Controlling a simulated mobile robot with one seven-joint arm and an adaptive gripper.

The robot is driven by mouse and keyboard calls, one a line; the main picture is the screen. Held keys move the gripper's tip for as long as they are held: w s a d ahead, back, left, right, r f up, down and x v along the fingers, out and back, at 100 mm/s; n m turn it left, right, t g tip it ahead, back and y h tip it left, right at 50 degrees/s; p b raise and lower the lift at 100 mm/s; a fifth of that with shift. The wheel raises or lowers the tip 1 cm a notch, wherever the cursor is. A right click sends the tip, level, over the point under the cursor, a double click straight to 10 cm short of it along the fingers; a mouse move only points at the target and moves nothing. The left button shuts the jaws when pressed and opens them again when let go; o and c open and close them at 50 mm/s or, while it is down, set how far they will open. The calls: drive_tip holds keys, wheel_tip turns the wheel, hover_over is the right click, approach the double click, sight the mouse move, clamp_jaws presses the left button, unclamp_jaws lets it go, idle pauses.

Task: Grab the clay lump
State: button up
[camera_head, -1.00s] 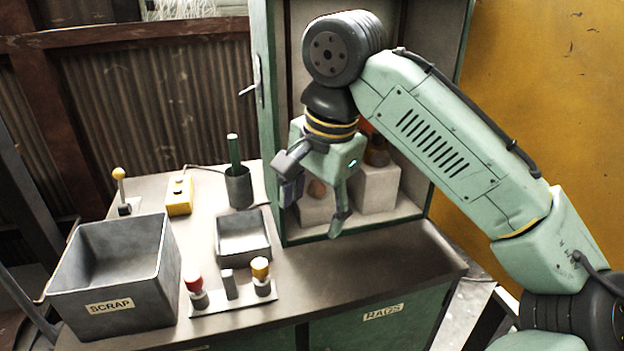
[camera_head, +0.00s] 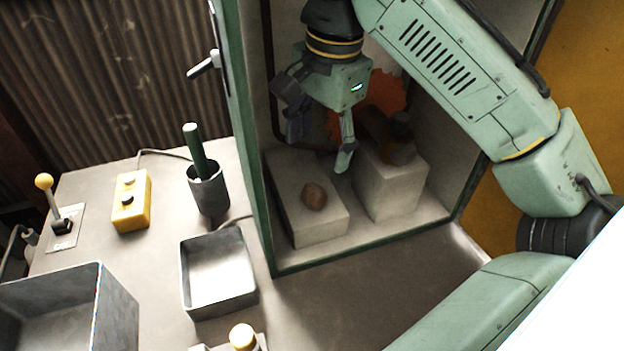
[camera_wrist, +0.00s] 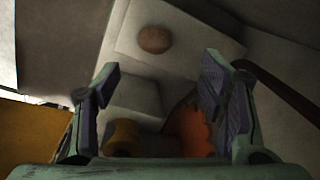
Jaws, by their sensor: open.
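The clay lump (camera_head: 314,196) is a small brown rounded lump. It rests on top of a low pale block (camera_head: 322,232) inside the open green cabinet. In the wrist view the clay lump (camera_wrist: 155,39) lies beyond the fingertips, near the top and a little left of the middle. My gripper (camera_head: 319,155) is open and empty, above the lump and apart from it. Both fingers also show in the wrist view (camera_wrist: 160,75), spread wide with nothing between them touching.
A taller pale block (camera_head: 392,186) with a dark and yellow object (camera_head: 400,140) stands right of the lump. An orange toothed disc (camera_head: 385,95) is behind. The cabinet's green left edge (camera_head: 254,190) is close by. A grey tray (camera_head: 217,275) and cup (camera_head: 208,188) stand outside, left.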

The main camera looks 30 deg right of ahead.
sight(316, 188)
drive_tip(key=f, duration=1)
drive_tip(key=shift+w+a+p, duration=0.2)
drive_tip(key=shift+a+p, duration=0.05)
drive_tip(key=shift+p, duration=0.1)
drive_tip(key=shift+c, duration=0.4)
drive_tip(key=shift+r, duration=0.1)
drive_tip(key=c, duration=1.2)
